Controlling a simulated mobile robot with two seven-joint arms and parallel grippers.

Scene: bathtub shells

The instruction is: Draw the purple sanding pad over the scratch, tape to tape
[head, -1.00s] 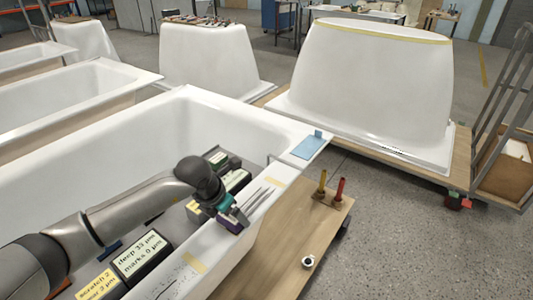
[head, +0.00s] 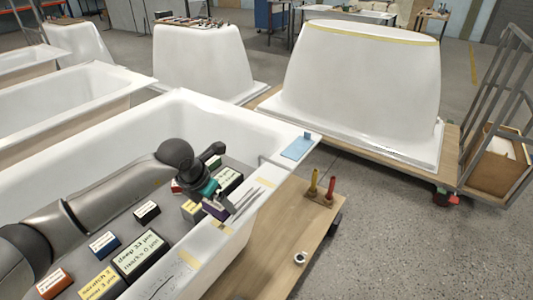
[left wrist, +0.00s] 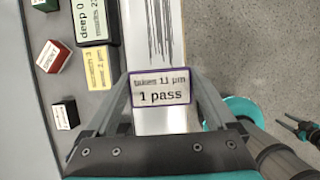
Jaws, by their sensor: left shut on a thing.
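My left gripper (head: 212,202) is shut on the purple sanding pad (head: 215,210), over the near rim of the tub. In the left wrist view the pad (left wrist: 160,88) faces me with a purple-edged label reading "takes 11 µm, 1 pass". I cannot tell whether it touches the rim. The scratch, several dark lines (head: 244,200), runs along the white rim from beside the pad toward the far tape (head: 267,182); it also shows beyond the pad (left wrist: 160,30). Another tape strip (head: 188,258) crosses the rim nearer me. A possible right gripper (left wrist: 300,127) shows small; its jaws are unclear.
Labelled blocks, including a black-edged one (head: 139,254) and a yellow one (head: 100,285), lie on the grey surface beside the rim. A blue cloth (head: 298,147) lies on the far corner. Red and yellow handled tools (head: 331,187) stand on the wooden board (head: 290,225).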

